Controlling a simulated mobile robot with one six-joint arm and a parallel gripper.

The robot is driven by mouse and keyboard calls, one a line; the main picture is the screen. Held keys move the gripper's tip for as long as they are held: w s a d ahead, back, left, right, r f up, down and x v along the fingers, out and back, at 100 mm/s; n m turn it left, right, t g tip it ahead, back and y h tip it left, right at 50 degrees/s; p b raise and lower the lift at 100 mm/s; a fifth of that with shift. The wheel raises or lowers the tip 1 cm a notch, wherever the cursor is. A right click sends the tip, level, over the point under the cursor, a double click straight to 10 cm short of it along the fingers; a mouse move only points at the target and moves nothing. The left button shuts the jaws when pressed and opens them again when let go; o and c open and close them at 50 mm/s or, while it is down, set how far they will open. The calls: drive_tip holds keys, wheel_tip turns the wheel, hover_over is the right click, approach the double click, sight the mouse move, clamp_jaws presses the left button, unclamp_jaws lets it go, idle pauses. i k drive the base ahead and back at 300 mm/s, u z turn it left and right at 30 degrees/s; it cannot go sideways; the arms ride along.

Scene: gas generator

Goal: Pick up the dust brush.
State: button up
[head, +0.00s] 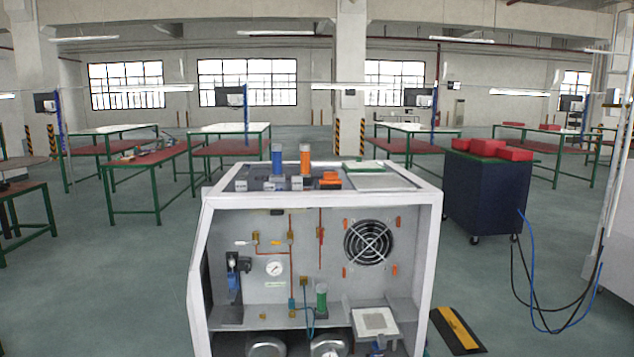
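I cannot make out a dust brush for certain in the head view. The gas generator (430,215) stands close in front of me, its front open. On its top are a blue cylinder (277,158), an orange cylinder (305,160), small grey blocks and a low orange piece (330,179). A flat green-edged item (364,166) lies behind a grey panel on the top right. Small items (140,153), too small to name, lie on a red-topped bench at the left. My gripper is not in view.
A dark blue wheeled cart (482,196) with red boxes (515,154) stands at the right, with blue and black hoses on the floor. A black-and-yellow ramp (457,330) lies beside the generator. Green-legged benches (150,168) stand behind. Open floor (120,290) lies at the left.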

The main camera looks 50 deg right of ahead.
sight(330, 180)
drive_tip(key=z, duration=0.05)
drive_tip(key=i, duration=0.8)
drive_tip(key=z, duration=0.6)
drive_tip(key=i, duration=0.65)
drive_tip(key=z, duration=0.25)
